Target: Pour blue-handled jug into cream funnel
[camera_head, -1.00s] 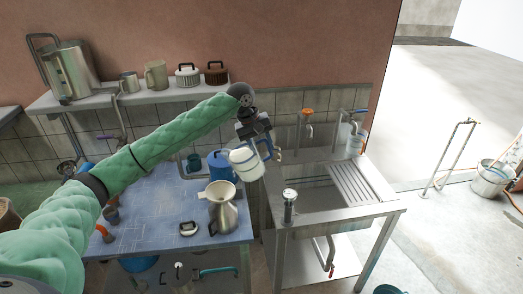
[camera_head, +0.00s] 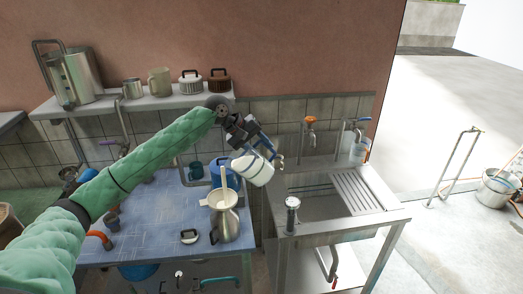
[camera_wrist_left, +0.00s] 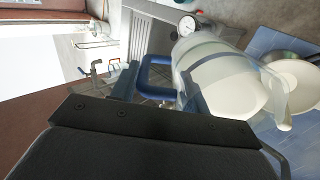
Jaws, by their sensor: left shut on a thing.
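The blue-handled jug (camera_head: 254,170) is whitish with a blue band and hangs tilted to the left above the table's right edge. My left gripper (camera_head: 250,141) is shut on its blue handle (camera_wrist_left: 155,76). In the wrist view the jug (camera_wrist_left: 205,62) looks clear and holds white liquid. The cream funnel (camera_head: 221,200) sits upright in the mouth of a steel can (camera_head: 226,226), left of and below the jug's lip. A pale vertical stream (camera_head: 223,177) runs into the funnel. The funnel also shows in the wrist view (camera_wrist_left: 302,72), beside the jug's mouth. My right gripper is out of view.
The blue table (camera_head: 150,215) holds a lid (camera_head: 189,237) left of the can and a blue container behind the funnel. A steel sink (camera_head: 325,200) with a gauge-topped cylinder (camera_head: 292,215) stands right. A shelf (camera_head: 130,103) with several pots is behind.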

